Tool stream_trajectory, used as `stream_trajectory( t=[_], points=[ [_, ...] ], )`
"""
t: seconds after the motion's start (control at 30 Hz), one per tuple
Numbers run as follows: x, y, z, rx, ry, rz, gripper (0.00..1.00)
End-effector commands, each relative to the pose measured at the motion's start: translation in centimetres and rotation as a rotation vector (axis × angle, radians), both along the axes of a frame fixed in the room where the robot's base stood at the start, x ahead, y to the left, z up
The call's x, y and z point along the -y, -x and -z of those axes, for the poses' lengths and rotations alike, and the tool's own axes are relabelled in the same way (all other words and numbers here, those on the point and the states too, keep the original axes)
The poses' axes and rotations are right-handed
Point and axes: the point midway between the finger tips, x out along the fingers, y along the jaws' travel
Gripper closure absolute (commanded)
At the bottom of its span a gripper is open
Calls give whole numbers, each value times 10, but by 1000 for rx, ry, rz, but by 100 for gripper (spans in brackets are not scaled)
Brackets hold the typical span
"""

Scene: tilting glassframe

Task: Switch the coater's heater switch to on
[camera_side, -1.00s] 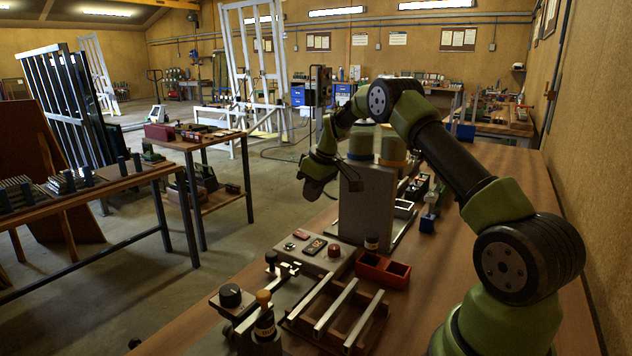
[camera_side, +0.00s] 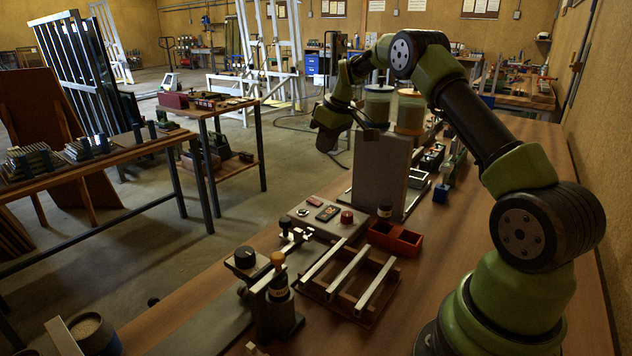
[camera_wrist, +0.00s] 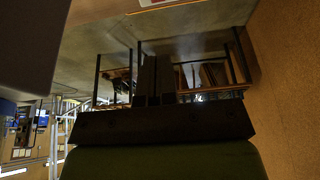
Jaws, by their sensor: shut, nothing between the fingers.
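A low grey control box (camera_side: 322,221) lies on the bench in the side view. On its top are a red knob (camera_side: 347,217), a dark rectangular part (camera_side: 328,212) and a small red-marked part (camera_side: 303,212). I cannot tell which is the heater switch or how it is set. My wrist hangs above and behind the box, left of an upright grey panel (camera_side: 381,180), apart from the box. My gripper (camera_wrist: 155,62) shows in the wrist view with its two fingers together and nothing between them. Its fingertips are not clear in the side view.
A slatted wooden frame (camera_side: 312,287) and a red bin (camera_side: 396,238) lie in front and right of the box. Clamp-like posts with a black knob (camera_side: 244,256) stand at front left. Large jars (camera_side: 411,112) stand behind the panel.

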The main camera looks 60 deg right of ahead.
Motion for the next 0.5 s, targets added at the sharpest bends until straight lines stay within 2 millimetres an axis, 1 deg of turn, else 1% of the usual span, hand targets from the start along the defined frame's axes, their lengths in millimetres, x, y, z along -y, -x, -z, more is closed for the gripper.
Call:
stream_trajectory(
  t=[0.17,0.27,0.37,0.47,0.5],
  points=[
    [0,0,0,0,0,0,100],
    [0,-1,4,0,0,0,100],
    [0,-4,14,-3,-2,-1,100],
    [0,-10,31,-2,-3,-1,100],
    [0,-13,39,-3,-3,-1,100]
  ],
)
